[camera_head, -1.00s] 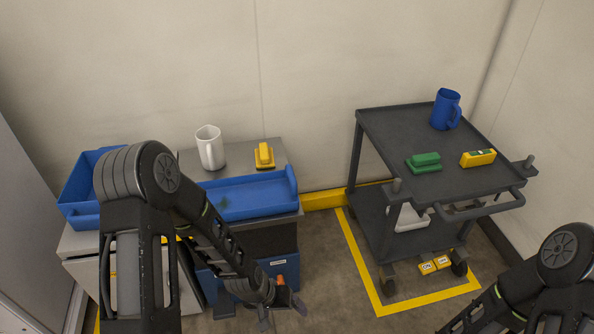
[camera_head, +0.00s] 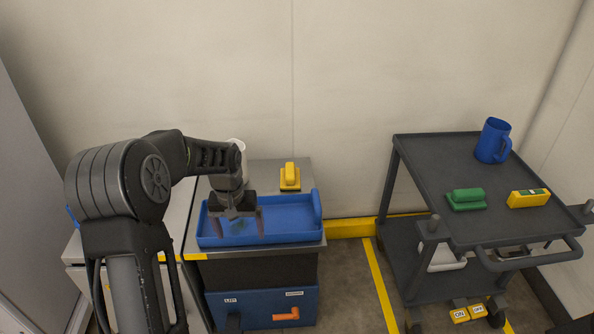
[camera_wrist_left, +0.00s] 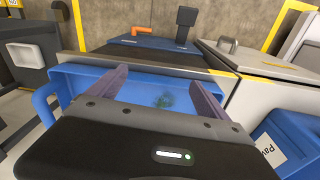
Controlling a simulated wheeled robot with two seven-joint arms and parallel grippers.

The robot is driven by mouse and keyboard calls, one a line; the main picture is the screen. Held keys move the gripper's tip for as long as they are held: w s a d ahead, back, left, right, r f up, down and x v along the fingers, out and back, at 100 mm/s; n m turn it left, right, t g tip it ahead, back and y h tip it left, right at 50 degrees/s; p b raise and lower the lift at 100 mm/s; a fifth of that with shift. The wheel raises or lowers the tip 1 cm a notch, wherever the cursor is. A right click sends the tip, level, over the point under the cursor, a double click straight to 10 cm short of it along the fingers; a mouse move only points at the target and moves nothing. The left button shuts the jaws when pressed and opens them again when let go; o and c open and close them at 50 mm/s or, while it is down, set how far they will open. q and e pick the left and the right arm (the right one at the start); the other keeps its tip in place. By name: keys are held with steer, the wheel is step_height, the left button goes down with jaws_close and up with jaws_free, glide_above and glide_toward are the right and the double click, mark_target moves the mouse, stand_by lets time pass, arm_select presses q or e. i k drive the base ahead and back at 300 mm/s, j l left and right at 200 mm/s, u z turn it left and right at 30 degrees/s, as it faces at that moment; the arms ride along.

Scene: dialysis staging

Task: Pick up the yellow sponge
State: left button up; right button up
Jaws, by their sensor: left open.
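A yellow sponge-like block with a raised grip (camera_head: 290,177) stands on the grey cabinet top, behind the blue tray (camera_head: 288,236). My left gripper (camera_head: 236,226) is open and empty, pointing down over the left part of the tray. It is to the left of and nearer than the yellow block, apart from it. In the left wrist view the open fingers of the left gripper (camera_wrist_left: 156,80) reach over the blue tray (camera_wrist_left: 68,80), which has a dark greenish smudge (camera_wrist_left: 165,100) inside. The yellow block cannot be made out there. My right gripper is out of view.
A white mug (camera_head: 238,146) is mostly hidden behind my left arm. On the right, a dark cart (camera_head: 430,160) holds a blue mug (camera_head: 493,140), a green block (camera_head: 466,199) and a yellow box (camera_head: 528,198). Floor shows between cabinet and cart.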

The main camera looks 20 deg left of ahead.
mark_target(291, 177)
steer(key=i, duration=1.15)
